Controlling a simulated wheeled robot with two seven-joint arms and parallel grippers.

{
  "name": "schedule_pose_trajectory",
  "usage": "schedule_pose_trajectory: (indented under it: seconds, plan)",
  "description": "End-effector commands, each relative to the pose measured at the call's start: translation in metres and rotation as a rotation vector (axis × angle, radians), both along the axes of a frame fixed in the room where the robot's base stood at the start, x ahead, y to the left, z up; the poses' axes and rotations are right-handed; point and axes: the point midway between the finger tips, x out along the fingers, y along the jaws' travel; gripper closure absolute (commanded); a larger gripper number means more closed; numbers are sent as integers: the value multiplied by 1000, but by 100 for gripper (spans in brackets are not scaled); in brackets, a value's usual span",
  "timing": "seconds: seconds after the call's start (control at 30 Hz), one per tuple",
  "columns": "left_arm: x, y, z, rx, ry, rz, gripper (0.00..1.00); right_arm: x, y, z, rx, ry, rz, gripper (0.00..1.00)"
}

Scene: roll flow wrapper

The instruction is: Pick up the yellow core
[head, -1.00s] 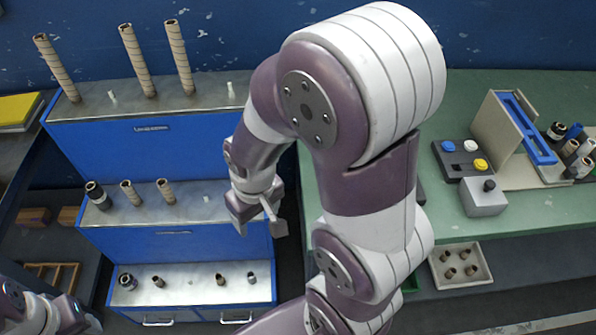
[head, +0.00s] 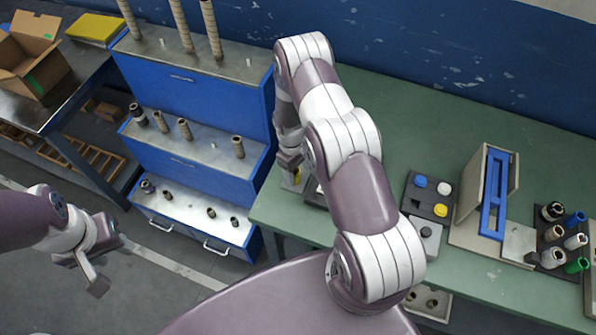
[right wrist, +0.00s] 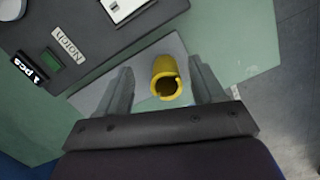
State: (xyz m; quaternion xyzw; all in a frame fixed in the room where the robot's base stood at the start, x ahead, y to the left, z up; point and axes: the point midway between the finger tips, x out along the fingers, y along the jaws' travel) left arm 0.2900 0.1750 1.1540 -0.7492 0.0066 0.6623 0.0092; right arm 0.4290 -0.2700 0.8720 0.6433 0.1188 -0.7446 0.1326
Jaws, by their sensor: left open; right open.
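The yellow core (right wrist: 166,78) is a short hollow tube with a notched, open end facing the camera. It stands on a grey plate (right wrist: 100,94) on the green bench. In the right wrist view it sits between the two fingers of my right gripper (right wrist: 160,66), with a visible gap on each side. The gripper is open. In the head view my right gripper (head: 290,160) is over the left end of the bench, and only a small bit of yellow shows below it. My left gripper (head: 97,275) is open and empty over the floor at the left.
A blue shelf unit (head: 190,85) with several brown tubes stands left of the green bench (head: 400,110). Button panel (head: 425,195), blue-framed stand (head: 490,190) and several rolls occupy the bench's right.

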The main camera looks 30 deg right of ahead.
Motion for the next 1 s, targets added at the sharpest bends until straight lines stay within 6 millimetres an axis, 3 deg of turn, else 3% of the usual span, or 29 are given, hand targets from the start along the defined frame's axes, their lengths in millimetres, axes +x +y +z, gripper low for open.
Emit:
schedule_pose_trajectory:
  seconds: [0.03, 0.17, 0.37, 0.4, 0.57, 1.0]
  plan:
    - [0, 0, 10, 0, -1, 0, 57, -1, 1, -4, 1, 1, 1, 32]
    - [0, 0, 11, 0, -1, 0, 57, -3, 0, -21, 0, -2, 0, 32]
    - [0, 0, 10, 0, 0, 0, 57, -3, 0, -25, 0, -3, 0, 32]
    - [0, 0, 10, 0, 0, 0, 57, -3, 0, -25, 0, -3, 0, 39]
    - [0, 0, 10, 0, 0, 0, 57, -2, 0, -24, 0, -3, 0, 90]
    - [0, 0, 5, 0, 0, 0, 57, -2, 0, -17, -1, -4, -1, 90]
